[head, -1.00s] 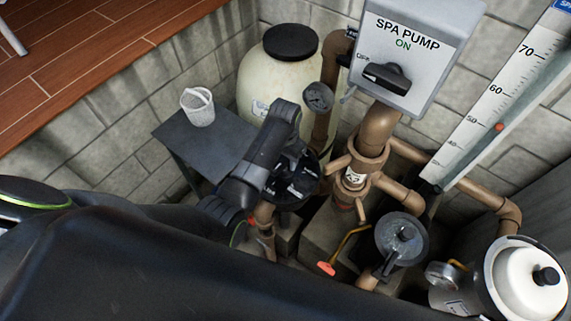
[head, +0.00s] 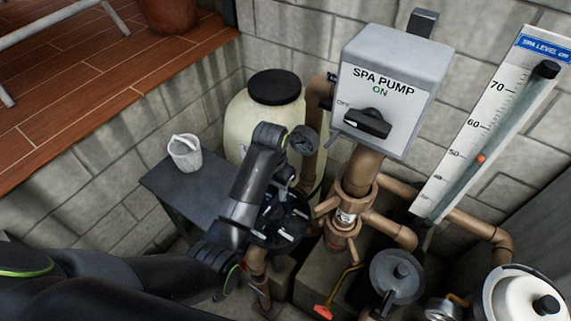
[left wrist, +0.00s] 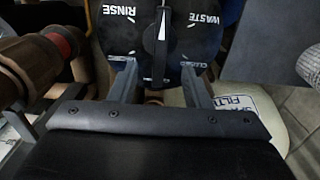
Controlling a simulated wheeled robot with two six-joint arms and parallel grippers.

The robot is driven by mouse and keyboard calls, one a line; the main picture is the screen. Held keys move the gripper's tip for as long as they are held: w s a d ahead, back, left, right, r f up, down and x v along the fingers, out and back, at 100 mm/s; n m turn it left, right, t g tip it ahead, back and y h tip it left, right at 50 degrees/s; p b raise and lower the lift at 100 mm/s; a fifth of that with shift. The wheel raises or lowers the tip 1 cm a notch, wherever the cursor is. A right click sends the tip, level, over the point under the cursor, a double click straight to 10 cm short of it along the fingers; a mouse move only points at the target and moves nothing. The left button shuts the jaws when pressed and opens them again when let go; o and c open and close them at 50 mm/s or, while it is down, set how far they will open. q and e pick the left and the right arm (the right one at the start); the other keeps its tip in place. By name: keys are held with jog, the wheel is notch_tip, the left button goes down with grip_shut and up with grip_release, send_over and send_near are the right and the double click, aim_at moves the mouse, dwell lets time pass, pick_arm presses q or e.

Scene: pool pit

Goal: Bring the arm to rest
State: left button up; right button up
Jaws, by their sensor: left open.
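My left arm comes in from the left in the head view and bends down at its wrist over the black multiport valve (head: 284,232). The left gripper is largely hidden there behind my own wrist. In the left wrist view my left gripper (left wrist: 158,84) is open, with two grey fingers apart and nothing held. Past the fingertips lies the black valve dial (left wrist: 128,38) with the words RINSE, WASTE and CLOSED. Its dark lever (left wrist: 160,42) with a white line lies in the gap between the fingers, pointing along them. Whether the fingers touch the dial I cannot tell. My right gripper is not in view.
Brown pipes (head: 362,180) and the SPA PUMP switch box (head: 387,90) stand right of the arm. A cream tank (head: 245,125) stands behind. A white bucket (head: 185,155) sits on a grey table (head: 172,198) at left. A lidded strainer (head: 397,276) stands at lower right.

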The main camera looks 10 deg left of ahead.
pick_arm(q)
jog(key=s+a+f+n+t, duration=0.1)
jog(key=s+a+f+n, duration=0.1)
jog(key=s+a, duration=0.45)
jog(key=s+a+f+n+t, duration=0.15)
jog(key=s+a, duration=0.25)
jog(key=s, duration=0.5)
jog(key=s+a+r+n+t+y, duration=0.1)
jog(key=s+a+r, duration=0.15)
jog(key=s, duration=0.45)
jog(key=s+a+r+y, duration=0.1)
jog(key=s+a+r, duration=0.15)
jog(key=s, duration=0.45)
notch_tip(320, 180, down, 33)
jog(key=a+g+b, duration=0.1)
jog(key=b, duration=0.7)
jog(key=s+f+b, duration=0.3)
jog(key=s+f, duration=0.4)
jog(key=f, duration=0.3)
jog(key=s+d+f+g+h+b, duration=0.1)
jog(key=s+f+b, duration=0.2)
jog(key=s+f, duration=0.5)
notch_tip(320, 180, down, 3)
jog(key=shift+f, duration=0.1)
